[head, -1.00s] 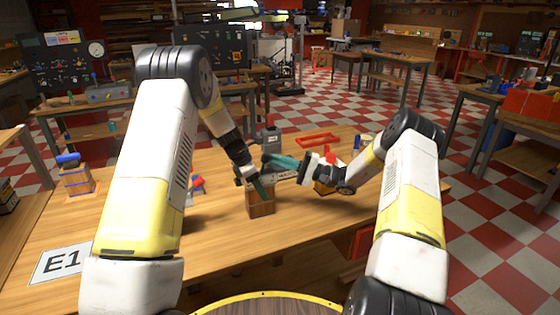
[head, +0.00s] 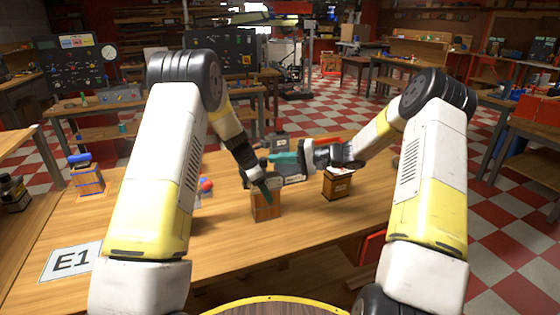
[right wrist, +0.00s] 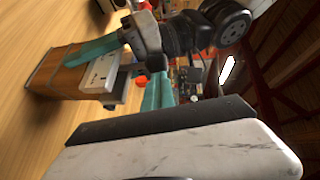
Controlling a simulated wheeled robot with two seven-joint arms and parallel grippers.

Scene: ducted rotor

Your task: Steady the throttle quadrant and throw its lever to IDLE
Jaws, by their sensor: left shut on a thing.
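The throttle quadrant appears to be the wooden box (head: 266,209) with a pale top plate, near the middle of the bench. It also shows in the right wrist view (right wrist: 55,72), where its white marked plate (right wrist: 101,72) faces the camera. My left gripper (head: 266,190) is shut on this box from above, with teal fingers against its sides. My right gripper (head: 284,157) hangs beyond and above the box, apart from it. Its teal fingers lie close together in the right wrist view (right wrist: 158,92) and look shut, with nothing seen between them. I cannot make out the lever; it is hidden or too small.
Another wooden box (head: 337,186) with a white top stands to the right, below my right wrist. A wooden box with a blue handle (head: 87,178) stands at the left. A grey case (head: 277,142) is behind. The front of the bench (head: 225,235) is clear.

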